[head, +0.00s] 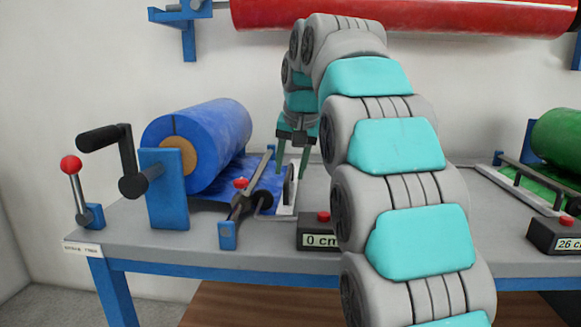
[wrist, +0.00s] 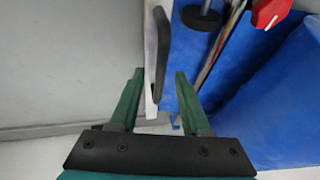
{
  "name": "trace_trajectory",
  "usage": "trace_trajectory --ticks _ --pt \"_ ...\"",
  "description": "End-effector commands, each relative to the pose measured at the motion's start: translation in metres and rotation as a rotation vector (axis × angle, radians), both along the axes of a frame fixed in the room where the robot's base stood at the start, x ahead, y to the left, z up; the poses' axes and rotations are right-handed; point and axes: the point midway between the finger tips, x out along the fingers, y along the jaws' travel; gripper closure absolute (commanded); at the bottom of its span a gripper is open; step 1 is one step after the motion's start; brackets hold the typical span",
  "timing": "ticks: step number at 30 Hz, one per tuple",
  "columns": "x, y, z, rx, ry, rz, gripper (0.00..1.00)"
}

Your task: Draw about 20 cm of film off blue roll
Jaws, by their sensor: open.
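The blue roll (head: 215,135) sits on a blue stand at the left of the bench. Its film (head: 262,190) runs down and right under a small roller to a white bar (head: 286,208) with a black handle (head: 289,186). The wrist view shows the blue film (wrist: 245,75), the white bar (wrist: 150,60) and the black handle (wrist: 161,45). My gripper (head: 292,172) is open and points down at the handle. In the wrist view, the handle and bar appear between the green fingertips (wrist: 160,74); I cannot tell how deep they reach. A length display (head: 320,239) reads 0 cm.
A black crank (head: 105,138) and a red-knobbed lever (head: 78,185) stand left of the roll. A red roll (head: 420,18) hangs on the wall behind. At the right is a green roll (head: 557,140) with a display (head: 560,240) reading 26 cm.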

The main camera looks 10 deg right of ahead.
Motion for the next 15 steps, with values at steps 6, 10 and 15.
trace_trajectory --ticks 6,10,15 --pt "0.0001 0.0000 0.0004 0.001 -0.001 0.000 0.56" --pt "0.0000 0.0000 0.0005 0.001 -0.001 0.000 0.71" --pt "0.0000 0.0000 0.0005 0.001 -0.001 0.000 0.90"
